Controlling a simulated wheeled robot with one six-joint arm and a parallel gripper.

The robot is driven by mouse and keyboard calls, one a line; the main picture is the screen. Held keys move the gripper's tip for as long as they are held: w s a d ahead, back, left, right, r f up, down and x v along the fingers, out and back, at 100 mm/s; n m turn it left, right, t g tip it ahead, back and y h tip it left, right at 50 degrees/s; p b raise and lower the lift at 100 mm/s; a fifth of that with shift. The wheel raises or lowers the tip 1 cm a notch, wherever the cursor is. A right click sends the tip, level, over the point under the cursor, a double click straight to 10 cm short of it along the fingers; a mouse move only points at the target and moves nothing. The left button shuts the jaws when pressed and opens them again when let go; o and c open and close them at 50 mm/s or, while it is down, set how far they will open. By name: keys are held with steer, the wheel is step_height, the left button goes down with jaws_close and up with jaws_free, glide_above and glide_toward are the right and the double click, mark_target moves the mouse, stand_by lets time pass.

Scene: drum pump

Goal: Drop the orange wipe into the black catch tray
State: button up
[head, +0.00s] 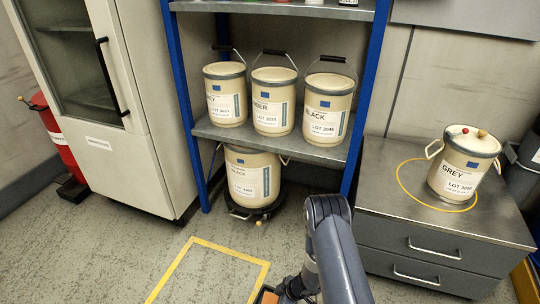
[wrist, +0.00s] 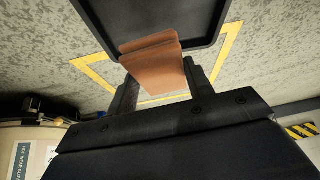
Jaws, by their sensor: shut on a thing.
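My gripper (wrist: 160,88) is shut on the folded orange wipe (wrist: 153,66), which sits between its two dark fingers in the wrist view. The black catch tray (wrist: 208,38) lies beyond the wipe, at the top of the wrist view, partly cut off by the frame. The wipe overlaps the tray's near rim in the picture; its height above the tray cannot be told. In the head view a corner of the orange wipe (head: 268,297) shows at the bottom edge beside my arm. The catch tray is not clearly seen there.
A yellow floor outline (head: 232,252) surrounds the tray area. A blue-post shelf (head: 270,138) holds several drums. A white cabinet (head: 110,165) and red bin (head: 52,135) are left. The floor at front left is clear.

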steer(key=o, duration=1)
steer(key=p+v, duration=0.3)
steer(key=v, duration=0.8)
steer(key=shift+p, duration=0.4)
steer(key=shift+f, duration=0.1)
steer(key=b+x, duration=0.4)
steer(key=x, duration=0.7)
steer(key=shift+f, duration=0.15)
step_height(320, 180, up, 5)
steer(key=p, duration=0.3)
steer(key=shift+f, duration=0.1)
steer(key=shift+r+p, duration=0.4)
steer(key=shift+r, duration=0.4)
